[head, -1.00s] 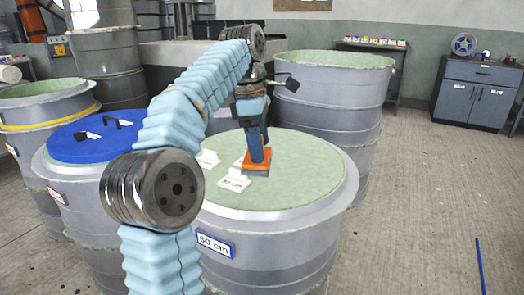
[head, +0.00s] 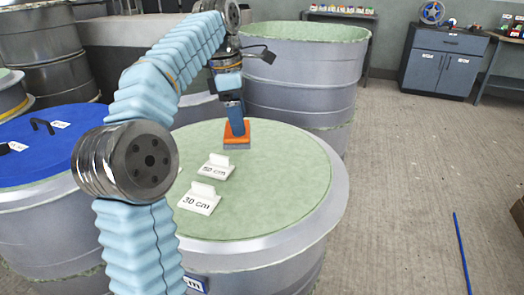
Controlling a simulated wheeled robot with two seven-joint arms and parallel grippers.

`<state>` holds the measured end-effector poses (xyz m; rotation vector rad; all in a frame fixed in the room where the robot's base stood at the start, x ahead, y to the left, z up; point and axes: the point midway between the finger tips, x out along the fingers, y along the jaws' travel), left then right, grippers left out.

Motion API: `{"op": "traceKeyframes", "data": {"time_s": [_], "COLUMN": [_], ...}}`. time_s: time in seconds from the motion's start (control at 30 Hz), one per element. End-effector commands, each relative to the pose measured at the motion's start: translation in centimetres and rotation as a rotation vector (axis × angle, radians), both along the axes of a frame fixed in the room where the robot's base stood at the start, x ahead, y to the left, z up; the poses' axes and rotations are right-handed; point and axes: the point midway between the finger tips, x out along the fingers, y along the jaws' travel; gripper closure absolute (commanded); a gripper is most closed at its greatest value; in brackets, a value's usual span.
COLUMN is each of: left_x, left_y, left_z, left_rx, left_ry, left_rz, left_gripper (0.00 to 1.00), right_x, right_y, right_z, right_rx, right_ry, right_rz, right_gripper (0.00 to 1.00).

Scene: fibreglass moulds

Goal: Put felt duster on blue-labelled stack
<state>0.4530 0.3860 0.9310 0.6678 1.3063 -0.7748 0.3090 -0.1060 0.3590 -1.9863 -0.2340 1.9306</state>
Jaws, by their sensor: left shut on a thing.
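My left gripper (head: 234,112) is shut on the felt duster (head: 237,141), an orange block with a grey underside. It holds the duster upright over the far-middle part of the pale green top of the blue-labelled stack (head: 285,185). I cannot tell whether the felt touches the top. The blue-edged label (head: 196,284) is partly hidden behind my left arm at the bottom. White signs stand on the green top, nearer than the duster; one sign (head: 199,199) reads 30 cm, another (head: 216,167) is beyond it. My right gripper is out of view.
A stack with a blue lid (head: 45,165) stands left, with black handles and white tags on it. A tall grey stack (head: 300,85) stands close behind. A dark cabinet (head: 440,68) is at the back right.

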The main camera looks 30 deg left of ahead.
Motion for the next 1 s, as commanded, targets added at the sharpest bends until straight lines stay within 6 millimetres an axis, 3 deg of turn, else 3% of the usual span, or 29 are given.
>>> {"op": "traceKeyframes", "data": {"time_s": [0.17, 0.3, 0.57, 0.67, 0.8, 1.0], "left_x": [4.0, 5.6, 6.9, 7.9, 7.7, 7.7], "left_y": [-3.3, -4.5, -5.6, -6.4, -6.3, -6.3], "left_z": [-2.3, -5.0, -7.1, -8.6, -10.9, -11.2], "left_rx": [0.0, 0.0, 0.0, 0.0, -0.001, 0.0], "left_ry": [0.003, 0.002, 0.001, 0.002, 0.001, -0.002], "left_rz": [-0.004, -0.001, 0.0, -0.001, 0.0, 0.0], "left_gripper": [0.55, 0.55, 0.55, 0.55, 0.55, 0.55], "right_x": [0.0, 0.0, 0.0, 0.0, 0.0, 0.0], "right_y": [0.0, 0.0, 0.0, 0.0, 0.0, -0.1], "right_z": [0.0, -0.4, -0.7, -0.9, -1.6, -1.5], "right_rx": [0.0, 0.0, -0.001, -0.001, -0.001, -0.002], "right_ry": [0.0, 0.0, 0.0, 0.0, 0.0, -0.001], "right_rz": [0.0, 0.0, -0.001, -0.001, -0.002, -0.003], "right_gripper": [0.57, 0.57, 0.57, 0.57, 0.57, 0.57]}}
